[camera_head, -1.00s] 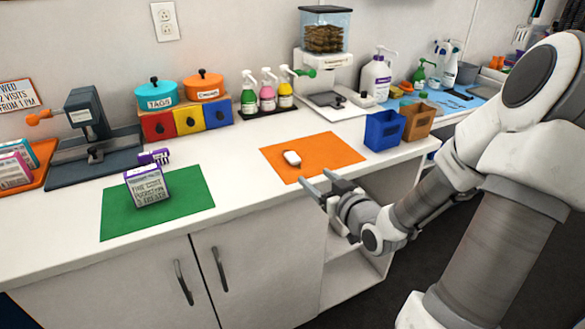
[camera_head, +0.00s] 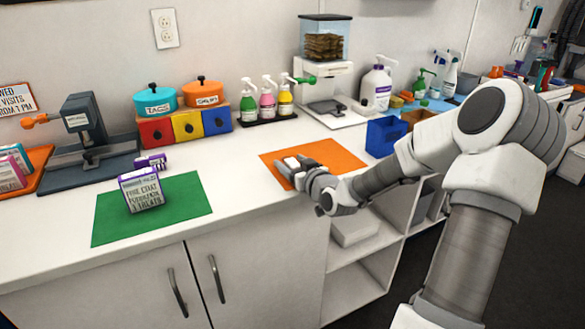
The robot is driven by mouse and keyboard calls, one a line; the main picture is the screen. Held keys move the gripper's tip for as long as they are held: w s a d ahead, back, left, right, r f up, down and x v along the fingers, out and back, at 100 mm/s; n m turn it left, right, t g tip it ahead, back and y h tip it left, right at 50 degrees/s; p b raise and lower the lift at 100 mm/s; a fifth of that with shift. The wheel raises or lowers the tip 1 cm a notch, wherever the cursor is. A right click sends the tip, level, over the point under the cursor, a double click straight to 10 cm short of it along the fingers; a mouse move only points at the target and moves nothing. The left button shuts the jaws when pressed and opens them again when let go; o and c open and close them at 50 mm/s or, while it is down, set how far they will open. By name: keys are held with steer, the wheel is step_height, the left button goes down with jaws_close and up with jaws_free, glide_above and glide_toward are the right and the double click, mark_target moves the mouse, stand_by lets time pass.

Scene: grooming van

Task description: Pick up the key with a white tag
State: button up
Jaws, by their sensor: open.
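A small white item (camera_head: 291,162), which may be the white tag, lies on the orange mat (camera_head: 340,154) on the counter. No metal key part can be made out. My gripper (camera_head: 287,168) is low over the left part of the mat, its open fingers reaching around or just above the white item. The fingers partly cover the item, and I cannot tell whether they touch it.
A green mat (camera_head: 185,205) with a printed box (camera_head: 143,190) lies to the left. Blue (camera_head: 382,138) and brown (camera_head: 418,117) bins stand right of the orange mat, near my arm. Pump bottles (camera_head: 267,102) and a dispenser (camera_head: 326,75) line the back.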

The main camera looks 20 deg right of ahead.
jaws_close()
stand_by(0.4)
steer(key=shift+r, duration=0.15)
